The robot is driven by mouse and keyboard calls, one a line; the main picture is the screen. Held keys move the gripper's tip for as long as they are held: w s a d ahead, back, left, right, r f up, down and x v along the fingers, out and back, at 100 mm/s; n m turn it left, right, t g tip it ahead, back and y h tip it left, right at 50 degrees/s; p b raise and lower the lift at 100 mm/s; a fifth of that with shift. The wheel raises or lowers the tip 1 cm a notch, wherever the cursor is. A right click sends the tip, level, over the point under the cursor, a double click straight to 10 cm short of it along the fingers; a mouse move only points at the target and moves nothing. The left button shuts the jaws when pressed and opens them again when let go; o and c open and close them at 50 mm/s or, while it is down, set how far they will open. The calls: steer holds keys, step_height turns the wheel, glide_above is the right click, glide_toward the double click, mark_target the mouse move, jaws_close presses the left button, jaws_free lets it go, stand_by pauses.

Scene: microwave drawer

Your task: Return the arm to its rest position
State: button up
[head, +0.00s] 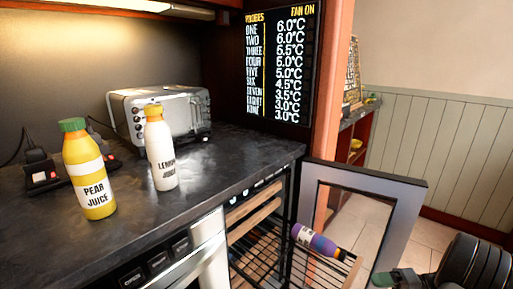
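My arm shows only in part at the bottom right corner: a dark ridged link of mine, with a grey-green piece of my gripper (397,279) at the bottom edge. The fingers are mostly cut off, so I cannot tell whether they are open or shut. No held object shows. The gripper appears in front of the open cooler door (408,205), apart from the counter bottles. A purple and orange bottle (317,242) lies tilted on the pulled-out wire rack (325,272) of the cooler, left of the gripper.
A yellow pear juice bottle (90,175) and a white lemon juice bottle (160,150) stand on the dark counter (235,165). A silver toaster (180,112) is behind them. A black device (42,173) stands at left. Tiled floor (445,235) shows right of the door.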

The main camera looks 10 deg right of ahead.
steer(key=s+a+r+n+h+p, duration=0.1)
steer(key=a+r+h+p, duration=0.4)
steer(key=r, duration=0.7)
steer(key=s+a+r+n+h+p, duration=0.2)
steer(key=a+r+h+p, duration=0.3)
steer(key=a+r+p, duration=0.4)
steer(key=s+a+r+n+h+p, duration=0.1)
steer(key=a+r+h+p, duration=0.4)
steer(key=r+p, duration=0.7)
step_height(320, 180, up, 5)
steer(key=a, duration=0.2)
steer(key=shift+s+a+r, duration=0.15)
steer(key=shift+s+a, duration=0.1)
steer(key=shift+a, duration=0.1)
steer(key=shift+c, duration=0.3)
